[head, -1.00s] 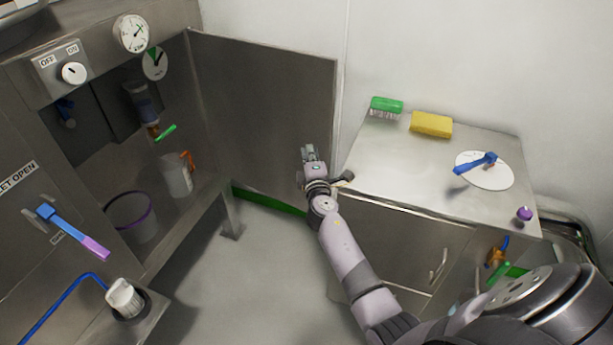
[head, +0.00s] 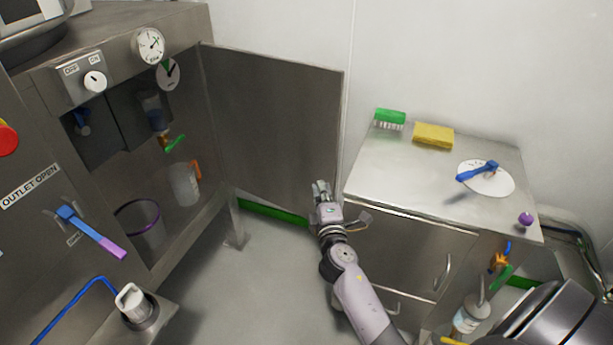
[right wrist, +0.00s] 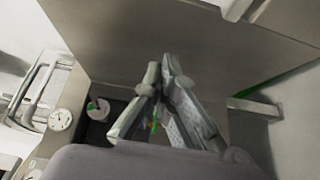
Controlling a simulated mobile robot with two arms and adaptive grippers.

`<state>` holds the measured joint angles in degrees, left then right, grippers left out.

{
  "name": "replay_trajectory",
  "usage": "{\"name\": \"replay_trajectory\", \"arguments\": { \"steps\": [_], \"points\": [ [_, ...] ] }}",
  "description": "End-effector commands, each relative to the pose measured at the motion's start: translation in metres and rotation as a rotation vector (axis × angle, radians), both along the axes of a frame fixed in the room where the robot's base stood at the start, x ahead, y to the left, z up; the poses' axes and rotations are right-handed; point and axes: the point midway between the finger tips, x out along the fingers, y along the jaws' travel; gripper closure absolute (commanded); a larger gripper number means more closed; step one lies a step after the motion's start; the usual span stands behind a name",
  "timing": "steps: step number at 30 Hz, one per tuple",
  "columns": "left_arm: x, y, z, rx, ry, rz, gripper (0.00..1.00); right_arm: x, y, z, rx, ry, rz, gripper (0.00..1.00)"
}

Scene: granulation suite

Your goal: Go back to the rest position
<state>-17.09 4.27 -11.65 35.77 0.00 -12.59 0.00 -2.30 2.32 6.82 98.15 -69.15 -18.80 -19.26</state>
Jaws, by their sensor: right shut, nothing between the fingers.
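My right gripper (head: 321,188) is in the middle of the head view, in the air in front of the open grey cabinet door and left of the steel side cabinet. Its fingertips meet and hold nothing. In the right wrist view the fingers (right wrist: 160,75) come together at their tips, with the dark door behind them. My right arm reaches up from the bottom of the head view. My left gripper is not in view.
The open door (head: 275,120) stands left of the gripper. The side cabinet (head: 400,180) bears a green brush (head: 390,117), a yellow sponge (head: 433,136) and a white disc with a blue handle (head: 490,182). The machine (head: 60,150) fills the left. Floor between is clear.

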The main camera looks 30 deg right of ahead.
Motion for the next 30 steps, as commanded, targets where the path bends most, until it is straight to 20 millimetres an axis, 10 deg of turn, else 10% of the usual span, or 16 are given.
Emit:
{"name": "replay_trajectory", "arguments": {
  "steps": [7,11,20,30],
  "points": [
    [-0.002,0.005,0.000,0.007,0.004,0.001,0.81,-0.002,0.002,-0.005,0.009,0.007,0.003,1.00],
    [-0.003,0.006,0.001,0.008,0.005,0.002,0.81,-0.005,0.012,-0.045,0.087,0.067,0.025,1.00],
    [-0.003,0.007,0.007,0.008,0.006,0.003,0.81,-0.074,0.064,-0.244,0.520,0.372,0.038,1.00],
    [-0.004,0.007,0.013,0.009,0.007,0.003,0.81,-0.257,0.114,-0.423,0.976,0.714,-0.188,1.00]
  ]
}}
